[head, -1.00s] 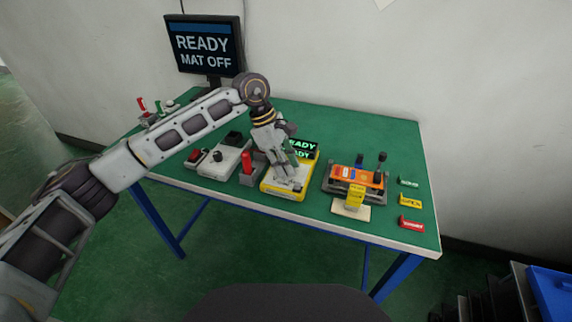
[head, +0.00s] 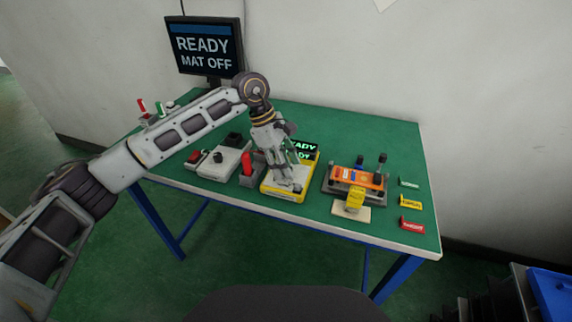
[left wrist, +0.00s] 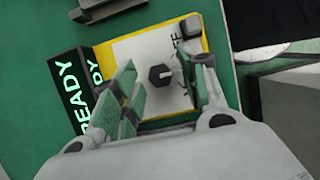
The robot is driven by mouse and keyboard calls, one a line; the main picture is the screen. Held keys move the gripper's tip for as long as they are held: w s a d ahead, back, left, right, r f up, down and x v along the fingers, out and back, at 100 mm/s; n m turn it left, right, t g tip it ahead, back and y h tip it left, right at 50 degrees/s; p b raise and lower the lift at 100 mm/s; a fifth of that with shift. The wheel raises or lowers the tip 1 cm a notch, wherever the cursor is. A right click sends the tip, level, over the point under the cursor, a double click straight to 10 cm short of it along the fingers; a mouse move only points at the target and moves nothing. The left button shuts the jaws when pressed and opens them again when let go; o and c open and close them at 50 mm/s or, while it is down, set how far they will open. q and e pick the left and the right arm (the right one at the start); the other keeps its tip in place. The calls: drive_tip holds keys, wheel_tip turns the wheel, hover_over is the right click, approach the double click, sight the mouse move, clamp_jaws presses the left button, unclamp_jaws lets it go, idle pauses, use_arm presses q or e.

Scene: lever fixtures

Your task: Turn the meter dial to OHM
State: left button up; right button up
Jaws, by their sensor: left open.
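The meter (head: 283,195) is a yellow-edged box with a pale face, standing at the middle of the green table. Its black display, showing green READY text, stands at its back edge and also shows in the left wrist view (left wrist: 66,84). The meter dial (left wrist: 160,76) is a small dark knob on the pale face, with lettering partly hidden by a finger. My left gripper (head: 289,184) points down over the meter. In the left wrist view its open fingers (left wrist: 165,92) are on either side of the dial, with visible gaps. The OHM mark cannot be made out.
A grey box (head: 222,162) and a red lever (head: 247,164) stand left of the meter. An orange fixture (head: 356,178) with a yellow tag stands to its right. Several coloured labels (head: 411,202) lie at the right edge. A monitor (head: 205,46) reads READY, MAT OFF.

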use_arm(q)
drive_tip(key=v, duration=1.1)
drive_tip(key=shift+r, duration=0.35)
drive_tip(key=shift+a, duration=0.1)
